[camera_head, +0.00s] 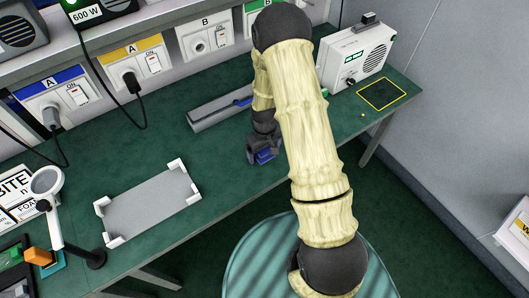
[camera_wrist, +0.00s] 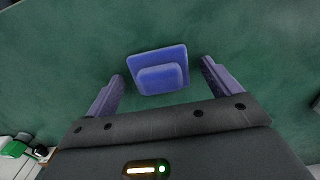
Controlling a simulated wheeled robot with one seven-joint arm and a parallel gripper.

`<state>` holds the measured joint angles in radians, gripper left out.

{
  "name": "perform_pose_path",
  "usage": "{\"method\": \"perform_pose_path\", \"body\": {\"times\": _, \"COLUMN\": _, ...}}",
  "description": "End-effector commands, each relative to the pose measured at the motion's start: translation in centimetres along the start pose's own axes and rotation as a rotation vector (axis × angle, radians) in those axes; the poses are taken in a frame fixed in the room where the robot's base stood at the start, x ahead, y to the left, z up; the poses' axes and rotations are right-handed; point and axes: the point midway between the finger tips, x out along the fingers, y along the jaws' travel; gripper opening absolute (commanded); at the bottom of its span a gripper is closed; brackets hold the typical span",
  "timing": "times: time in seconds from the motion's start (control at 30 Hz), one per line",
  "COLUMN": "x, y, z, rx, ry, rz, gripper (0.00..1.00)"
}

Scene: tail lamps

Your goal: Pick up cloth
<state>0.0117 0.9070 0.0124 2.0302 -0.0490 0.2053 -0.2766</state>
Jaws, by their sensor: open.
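The cloth (camera_wrist: 160,72) looks like a small blue folded pad with a smaller raised layer on top. It lies flat on the green bench top. In the wrist view it sits between the two purple-grey fingers of my gripper (camera_wrist: 161,73), with a gap on each side. The fingers are spread and hold nothing. In the head view my gripper (camera_head: 262,152) is low near the bench's front edge. A patch of blue shows there, but my arm and gripper hide most of that spot.
A long grey tray (camera_head: 210,117) with a blue item lies behind my gripper. A grey corner-bracketed plate (camera_head: 150,207) and a magnifier lamp (camera_head: 46,182) are at left. A white speaker box (camera_head: 357,55) stands at back right. The green bench (camera_head: 225,165) around my gripper is mostly clear.

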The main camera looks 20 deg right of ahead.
Motion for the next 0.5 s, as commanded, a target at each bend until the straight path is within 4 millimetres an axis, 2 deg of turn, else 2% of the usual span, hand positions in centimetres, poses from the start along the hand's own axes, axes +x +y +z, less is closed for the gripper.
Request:
{"method": "perform_pose_path", "body": {"times": 0.43, "x": -0.05, "y": -0.01, "z": -0.03, "rx": -0.001, "ry": 0.001, "rz": 0.000, "gripper": 0.89}}
{"method": "perform_pose_path", "body": {"times": 0.5, "x": -0.06, "y": -0.01, "z": -0.03, "rx": -0.001, "ry": 0.001, "rz": 0.000, "gripper": 0.75}}
